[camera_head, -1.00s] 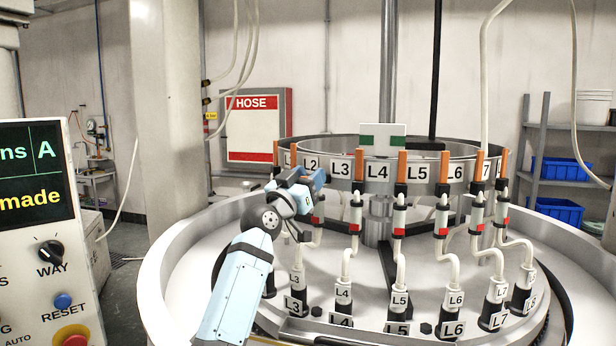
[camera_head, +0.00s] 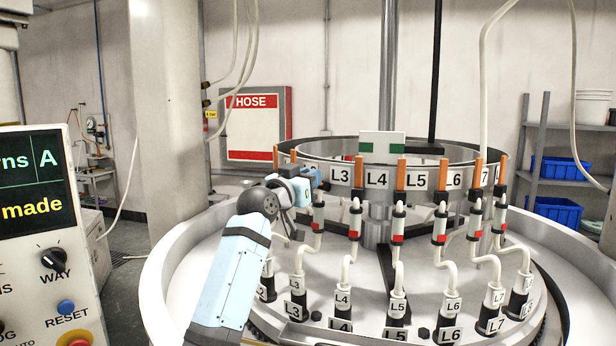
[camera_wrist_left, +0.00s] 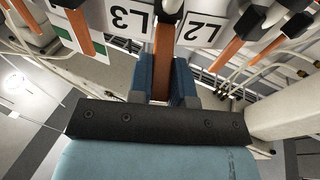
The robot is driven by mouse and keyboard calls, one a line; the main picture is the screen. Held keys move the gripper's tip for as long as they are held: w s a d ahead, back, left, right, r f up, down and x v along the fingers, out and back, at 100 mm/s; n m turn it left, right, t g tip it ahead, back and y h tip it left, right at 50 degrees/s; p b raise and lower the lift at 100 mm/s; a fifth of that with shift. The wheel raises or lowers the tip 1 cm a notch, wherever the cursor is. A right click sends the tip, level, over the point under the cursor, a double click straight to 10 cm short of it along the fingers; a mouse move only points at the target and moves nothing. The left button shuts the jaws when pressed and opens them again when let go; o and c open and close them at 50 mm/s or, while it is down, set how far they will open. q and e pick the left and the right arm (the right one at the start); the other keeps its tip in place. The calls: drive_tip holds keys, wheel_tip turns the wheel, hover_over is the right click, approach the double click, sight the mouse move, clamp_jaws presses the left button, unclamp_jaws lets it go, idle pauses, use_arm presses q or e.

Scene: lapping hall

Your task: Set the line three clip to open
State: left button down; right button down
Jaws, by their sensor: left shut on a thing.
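The line three clip (camera_head: 318,211), a white body with a red band, sits on the ring just right of my left gripper, above a bent white hose to the post marked L3 (camera_head: 295,309). My left gripper (camera_head: 313,178) has its blue fingers at the top of this clip and hides its lever in the head view. In the left wrist view the clip's orange lever (camera_wrist_left: 164,50) stands between the blue fingers, between the L3 and L2 plates, and the fingers are shut on it. Whether this clip is open or closed, I cannot tell. My right gripper is not in view.
Neighbouring clips with upright orange levers, such as the L4 clip (camera_head: 355,219), stand close along the ring (camera_head: 455,150). A control panel (camera_head: 45,235) stands at the left. A pillar (camera_head: 170,120) rises behind my left arm. Blue bins (camera_head: 560,168) are on a shelf at right.

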use_arm(q)
drive_tip(key=shift+w+d+r+g+y, duration=0.2)
drive_tip(key=shift+r+g+y, duration=0.3)
drive_tip(key=shift+g, duration=0.4)
drive_tip(key=shift+w+d+r+g+y, duration=0.15)
drive_tip(key=shift+w+r+g+y, duration=0.15)
drive_tip(key=shift+g+y, duration=0.35)
drive_tip(key=shift+g, duration=0.25)
drive_tip(key=c, duration=1)
unclamp_jaws()
drive_tip(key=shift+c, duration=0.2)
